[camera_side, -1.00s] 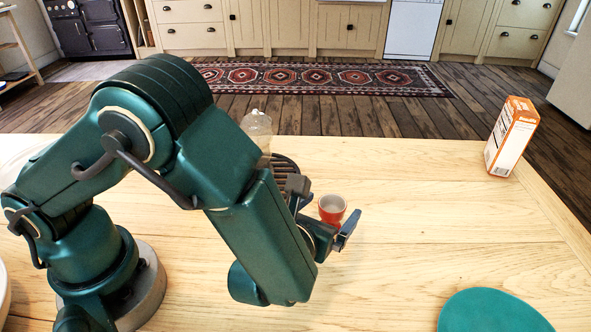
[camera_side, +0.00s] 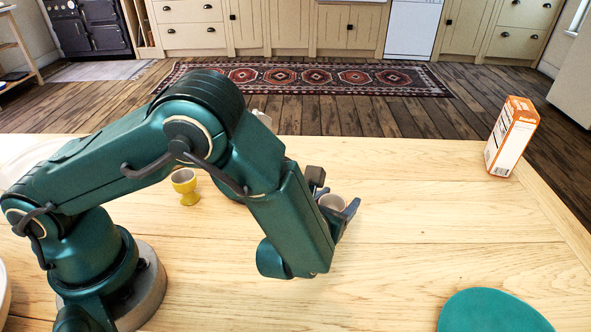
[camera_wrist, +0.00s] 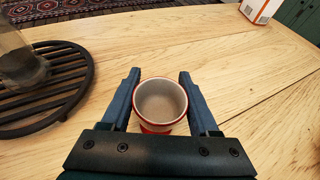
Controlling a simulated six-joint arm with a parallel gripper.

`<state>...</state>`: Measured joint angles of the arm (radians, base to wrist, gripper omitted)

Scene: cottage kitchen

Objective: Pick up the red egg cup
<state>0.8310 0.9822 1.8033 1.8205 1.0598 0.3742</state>
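The red egg cup (camera_wrist: 160,105) stands upright on the wooden table, with a red outside and a pale inside. In the wrist view it sits between the two fingers of my gripper (camera_wrist: 160,88), with a gap on each side. The fingers are open. In the side view the egg cup (camera_side: 331,202) shows only its rim and upper part. My gripper (camera_side: 335,200) and forearm hide the rest of it.
A black slatted trivet (camera_wrist: 45,95) with a glass vessel (camera_wrist: 18,62) on it lies left of the egg cup. A yellow egg cup (camera_side: 185,186) stands near my arm. An orange and white box (camera_side: 511,138) stands far right, and a teal disc (camera_side: 490,312) lies front right. The table between is clear.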

